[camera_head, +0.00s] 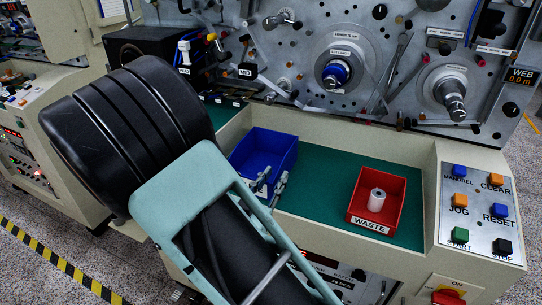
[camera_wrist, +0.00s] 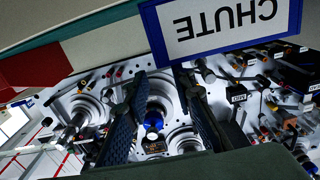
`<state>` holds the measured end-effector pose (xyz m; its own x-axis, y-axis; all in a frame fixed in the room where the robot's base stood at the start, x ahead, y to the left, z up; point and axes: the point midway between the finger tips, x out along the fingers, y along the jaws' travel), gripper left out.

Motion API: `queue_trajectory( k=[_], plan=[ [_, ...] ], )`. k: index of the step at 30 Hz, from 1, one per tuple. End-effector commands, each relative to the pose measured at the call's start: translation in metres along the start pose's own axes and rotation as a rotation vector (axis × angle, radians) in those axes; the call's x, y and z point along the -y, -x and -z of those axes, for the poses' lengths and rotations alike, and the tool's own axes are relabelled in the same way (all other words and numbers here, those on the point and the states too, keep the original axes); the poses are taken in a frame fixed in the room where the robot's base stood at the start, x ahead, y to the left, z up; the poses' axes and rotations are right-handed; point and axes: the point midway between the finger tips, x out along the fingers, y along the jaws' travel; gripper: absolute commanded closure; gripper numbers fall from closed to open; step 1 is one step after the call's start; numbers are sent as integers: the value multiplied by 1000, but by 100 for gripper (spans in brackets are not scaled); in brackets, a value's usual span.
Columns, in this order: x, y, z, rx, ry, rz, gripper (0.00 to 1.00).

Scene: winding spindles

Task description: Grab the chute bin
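The chute bin (camera_head: 281,151) is a blue open bin on the green work surface, left of the red bin. In the wrist view, its white CHUTE label (camera_wrist: 222,22) shows upside down in a blue frame at the top. My gripper (camera_head: 271,187) is at the front right of the chute bin in the head view. In the wrist view, the two dark fingers of my gripper (camera_wrist: 159,74) are spread apart, with their tips just below the label frame. Nothing shows held between them. My arm hides part of the bin's front, and I cannot tell whether the fingers touch it.
A red WASTE bin (camera_head: 392,211) holding a white roll (camera_head: 376,200) stands to the right. The green surface (camera_head: 318,180) between the bins is clear. A button panel (camera_head: 478,216) is at far right. Spindles (camera_head: 337,73) stick out from the machine panel behind.

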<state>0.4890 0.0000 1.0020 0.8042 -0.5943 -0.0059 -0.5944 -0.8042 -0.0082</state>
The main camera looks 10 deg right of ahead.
Motion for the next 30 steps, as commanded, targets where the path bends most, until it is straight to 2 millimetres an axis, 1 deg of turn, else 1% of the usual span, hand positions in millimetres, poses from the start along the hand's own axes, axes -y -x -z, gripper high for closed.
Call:
queue_trajectory(
  k=[2, 10, 17, 24, 27, 30],
  plan=[
    [0, -2, 0, -6, 10, 2, 77],
    [0, -43, 0, -7, 8, 1, 77],
    [1, -61, 2, -7, 8, 2, 77],
    [4, -97, 4, -7, 8, 1, 77],
    [4, -104, 3, -7, 10, 4, 77],
    [5, -106, 3, -6, 9, 5, 77]
  ],
)
